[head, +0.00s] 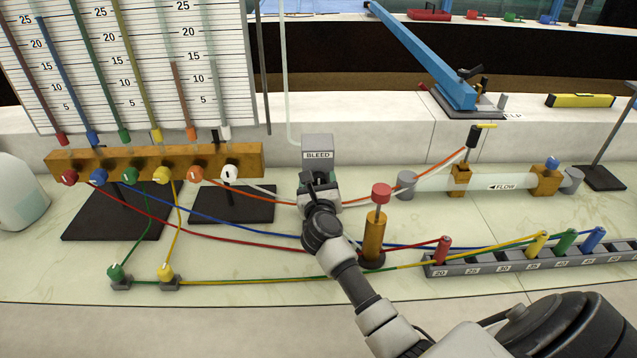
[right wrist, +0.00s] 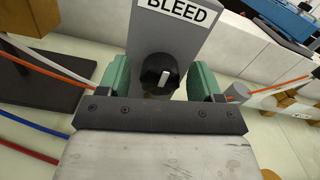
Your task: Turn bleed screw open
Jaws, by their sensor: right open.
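The bleed screw is a round black knob with a white mark (right wrist: 160,77) on the front of a grey block (right wrist: 185,30) labelled BLEED. The block also stands behind my gripper in the head view (head: 317,142), where the knob is mostly hidden by the gripper. My right gripper (right wrist: 160,84) is open, with one green-padded finger on each side of the knob and gaps between. In the head view the right gripper (head: 319,180) is right in front of the block. I cannot tell whether a finger touches the knob. My left gripper does not show.
A brass manifold (head: 250,158) with coloured tubes stands left of the block. A brass pump with a red knob (head: 381,190) stands close to its right. A clear FLOW tube (head: 480,182) and a numbered grey rack (head: 480,264) lie further right. Hoses cross the bench around my arm.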

